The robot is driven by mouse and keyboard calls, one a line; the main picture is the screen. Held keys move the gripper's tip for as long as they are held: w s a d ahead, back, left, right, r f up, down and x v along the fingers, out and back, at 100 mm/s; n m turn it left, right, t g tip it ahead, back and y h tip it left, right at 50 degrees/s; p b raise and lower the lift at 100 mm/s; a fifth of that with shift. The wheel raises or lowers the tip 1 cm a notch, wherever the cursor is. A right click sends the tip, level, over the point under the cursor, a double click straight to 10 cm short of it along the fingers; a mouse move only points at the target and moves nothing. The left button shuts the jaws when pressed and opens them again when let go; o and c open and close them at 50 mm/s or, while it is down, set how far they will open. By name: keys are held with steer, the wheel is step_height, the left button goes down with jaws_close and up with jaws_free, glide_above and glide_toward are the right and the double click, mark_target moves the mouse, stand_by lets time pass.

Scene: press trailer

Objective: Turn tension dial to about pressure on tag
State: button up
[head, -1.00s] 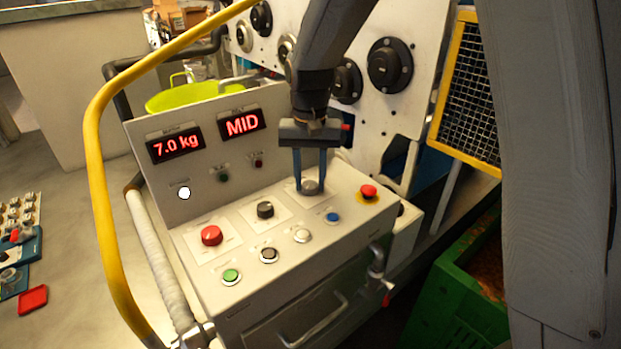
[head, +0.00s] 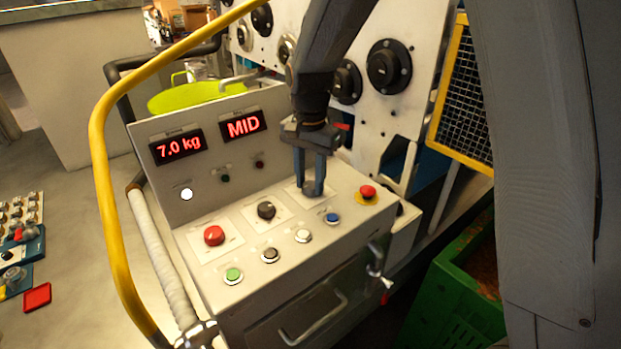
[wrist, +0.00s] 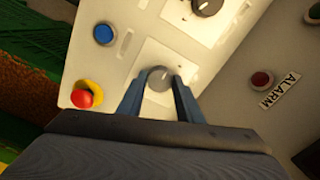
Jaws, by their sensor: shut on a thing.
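My gripper (head: 312,190) points down at the control panel (head: 345,205), with its two fingers closed around a grey dial. In the wrist view the grey dial (wrist: 159,79) sits on a white plate between my fingertips. A display (head: 178,147) reads "7.0 kg" in red, and a second display (head: 243,125) reads "MID". A black knob (head: 266,210) is on another white plate to the left; it also shows in the wrist view (wrist: 207,4). The dial labels are too small to read, and I cannot make out a tag.
Near my gripper are a blue button (head: 332,217) and a red mushroom button (head: 367,191) on yellow. A large red button (head: 214,236) and a green button (head: 233,275) lie further left. A yellow rail (head: 104,180) curves along the left. A green crate (head: 450,300) stands lower right.

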mark_target(310, 184)
steer(key=shift+r, duration=0.1)
stand_by(0.3)
steer(key=o, duration=1)
steer(key=shift+o, duration=0.2)
steer(key=shift+r+b, duration=1.35)
steer(key=shift+r, duration=2.5)
